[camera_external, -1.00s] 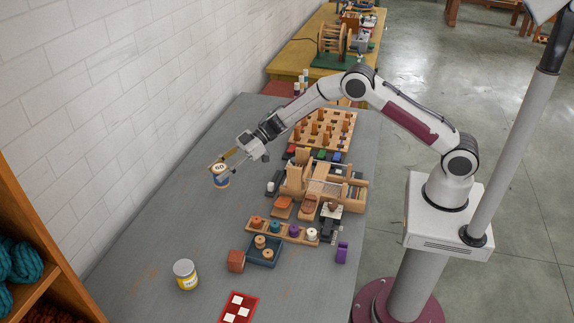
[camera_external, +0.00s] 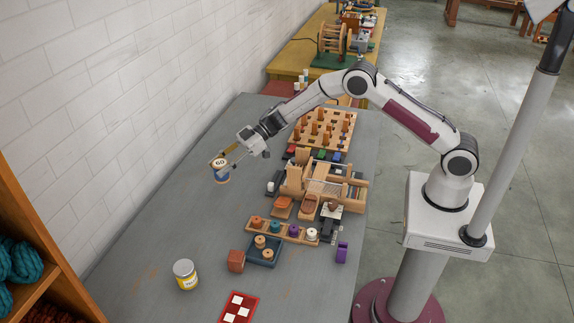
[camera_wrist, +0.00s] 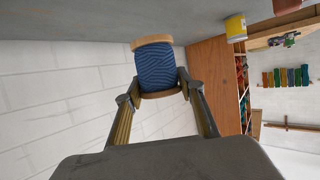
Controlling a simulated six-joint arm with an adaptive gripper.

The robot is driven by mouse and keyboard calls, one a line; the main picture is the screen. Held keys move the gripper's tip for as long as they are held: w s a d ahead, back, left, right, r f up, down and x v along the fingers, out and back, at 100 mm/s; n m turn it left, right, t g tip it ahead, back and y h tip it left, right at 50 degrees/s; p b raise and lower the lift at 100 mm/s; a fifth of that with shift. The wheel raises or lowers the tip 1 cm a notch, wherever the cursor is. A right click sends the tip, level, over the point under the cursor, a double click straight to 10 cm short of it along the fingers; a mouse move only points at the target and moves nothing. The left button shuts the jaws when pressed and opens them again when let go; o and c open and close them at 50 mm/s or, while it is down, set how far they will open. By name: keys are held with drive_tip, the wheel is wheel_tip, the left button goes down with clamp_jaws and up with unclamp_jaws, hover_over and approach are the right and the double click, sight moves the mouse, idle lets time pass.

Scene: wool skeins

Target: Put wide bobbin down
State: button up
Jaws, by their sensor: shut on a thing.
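The wide bobbin (camera_external: 221,172) has a pale wooden end marked "60" and blue thread wound round it. My gripper (camera_external: 227,160) is shut on it near the wall side of the grey table. In the wrist view the bobbin (camera_wrist: 156,66) sits between the two fingers of my gripper (camera_wrist: 158,90), blue winding between two wooden flanges. The bobbin's lower end is close to the table top; I cannot tell whether it touches.
The grey table (camera_external: 190,215) is clear around the bobbin. A yellow-labelled tin (camera_external: 185,274) stands nearer the front. A bobbin rack (camera_external: 283,231), a blue tray (camera_external: 264,252), a wooden loom device (camera_external: 322,185) and a peg board (camera_external: 323,130) lie to the right.

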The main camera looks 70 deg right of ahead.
drive_tip(key=d+n+g, duration=0.1)
drive_tip(key=d, duration=2.2)
drive_tip(key=shift+r+y, duration=0.25)
drive_tip(key=shift+y, duration=0.05)
wheel_tip(320, 180, down, 6)
drive_tip(key=shift+f, duration=0.15)
drive_tip(key=shift+f, duration=1.85)
drive_tip(key=shift+f, duration=0.2)
